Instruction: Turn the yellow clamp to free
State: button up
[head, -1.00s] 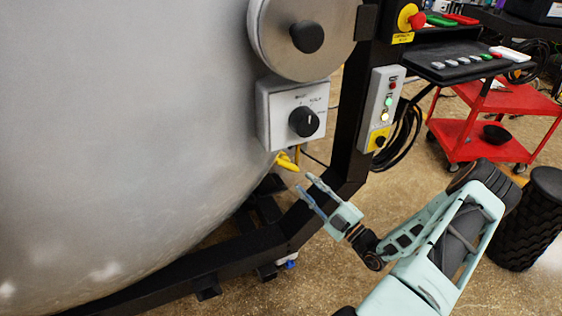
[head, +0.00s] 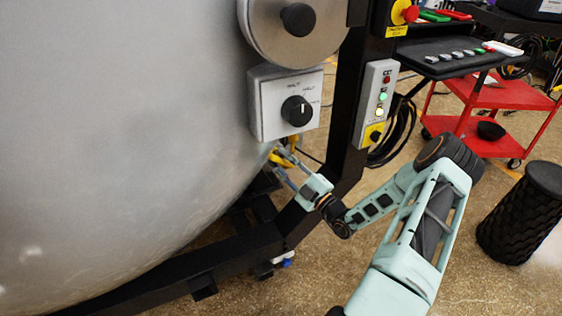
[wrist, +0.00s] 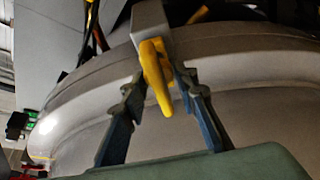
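The yellow clamp (wrist: 155,65) hangs from a grey block at the rim of the furnace door in the wrist view. Its handle points down between the fingers of my gripper (wrist: 158,82). One blue-grey finger is on each side, and the fingers are apart. I cannot tell whether either finger touches the clamp. In the head view the clamp (head: 278,159) is a small yellow piece under the edge of the large grey door, partly hidden by the fingers. My gripper (head: 278,162) reaches it from the lower right.
The rounded furnace door (head: 120,150) fills the left. A white box with a black knob (head: 296,110) is above my gripper. A black frame post (head: 345,140) stands close right of the gripper. A red cart (head: 490,95) and a black bin (head: 520,215) are farther right.

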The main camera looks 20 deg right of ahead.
grip_shut()
jog(key=shift+r+n+p, duration=0.1)
jog(key=shift+n+p, duration=0.2)
jog(key=shift+p, duration=0.05)
jog(key=n+g+p, duration=0.1)
jog(key=n+p, duration=0.1)
jog(key=shift+r+n+y+p, duration=0.1)
jog(key=shift+n+y+p, duration=0.2)
jog(key=shift+n+p, duration=0.1)
jog(key=n+g+p, duration=0.2)
jog(key=n+p, duration=0.2)
jog(key=n, duration=0.1)
jog(key=shift+n+p, duration=0.3)
jog(key=n+g+h+p, duration=0.1)
jog(key=n+p, duration=0.2)
jog(key=shift+n+g, duration=0.3)
jog(key=shift+f+n+g+h+p, duration=0.25)
jog(key=shift+n+h+p, duration=0.35)
jog(key=shift+n, duration=0.35)
jog(key=shift+f+n+g+h+p, duration=0.2)
jog(key=shift+n+h+p, duration=0.3)
jog(key=shift+n+h, duration=0.35)
